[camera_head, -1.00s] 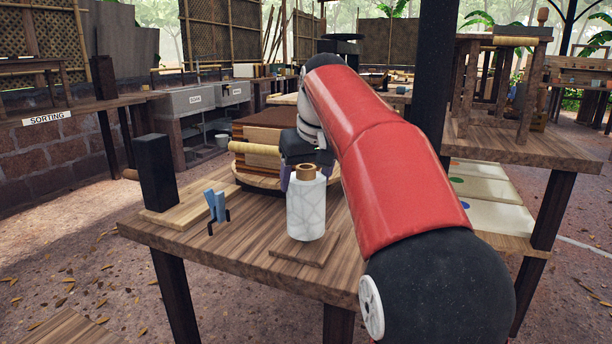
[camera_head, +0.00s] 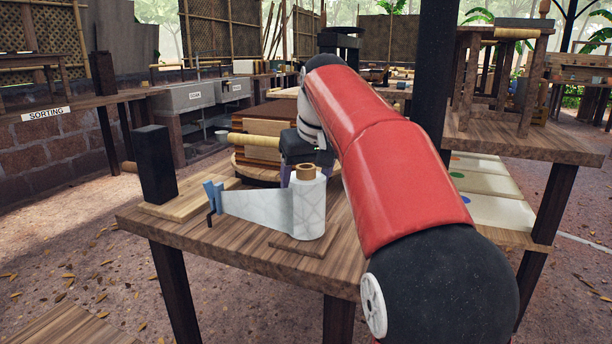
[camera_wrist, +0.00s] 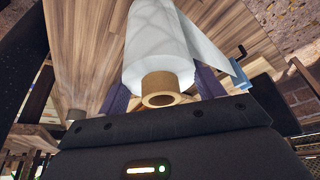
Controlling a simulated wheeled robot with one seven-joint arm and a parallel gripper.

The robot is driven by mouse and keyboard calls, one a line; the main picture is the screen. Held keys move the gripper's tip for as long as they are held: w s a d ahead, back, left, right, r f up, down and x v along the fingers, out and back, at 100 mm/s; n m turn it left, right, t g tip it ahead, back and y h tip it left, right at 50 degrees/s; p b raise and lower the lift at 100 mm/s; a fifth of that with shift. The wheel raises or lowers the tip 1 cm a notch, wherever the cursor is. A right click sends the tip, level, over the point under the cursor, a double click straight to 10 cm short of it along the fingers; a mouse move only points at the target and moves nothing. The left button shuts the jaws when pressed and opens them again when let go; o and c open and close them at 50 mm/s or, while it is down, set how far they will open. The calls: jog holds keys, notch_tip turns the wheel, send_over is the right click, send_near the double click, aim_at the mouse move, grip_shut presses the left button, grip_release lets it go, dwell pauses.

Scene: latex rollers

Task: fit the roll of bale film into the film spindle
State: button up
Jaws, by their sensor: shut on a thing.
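The roll of bale film (camera_head: 308,210) is white with a brown core tube. It stands upright over a square wooden base (camera_head: 292,247) near the table's front edge. No spindle post shows; any part inside the core is hidden. A sheet of film (camera_head: 255,215) runs left from the roll to a blue clip (camera_head: 213,196) on a dark bracket. My gripper (camera_head: 307,182) comes from behind, its purple fingers on either side of the roll, shut on it. In the wrist view the roll (camera_wrist: 160,45) sits between the fingers (camera_wrist: 160,88), whose tips are hidden.
A black post (camera_head: 155,165) stands on a wooden board (camera_head: 190,198) at the table's left. Behind the roll are a round turntable (camera_head: 245,165) and a stack of slabs (camera_head: 265,130). A dark pillar (camera_head: 432,80) rises at the right. The table's front left is clear.

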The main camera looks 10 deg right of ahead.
jog(key=o, duration=1.6)
jog(key=p+v, duration=0.2)
jog(key=v, duration=0.5)
jog(key=shift+r, duration=0.1)
jog(key=shift+s+r, duration=0.1)
jog(key=shift+r, duration=0.15)
jog(key=shift+s, duration=0.3)
jog(key=s+f+m+t, duration=0.1)
jog(key=s+f, duration=2.3)
jog(key=s, duration=0.1)
jog(key=shift+s+a+m+h, duration=0.2)
jog(key=shift+a+m+h, duration=0.05)
jog(key=shift+m+h, duration=0.15)
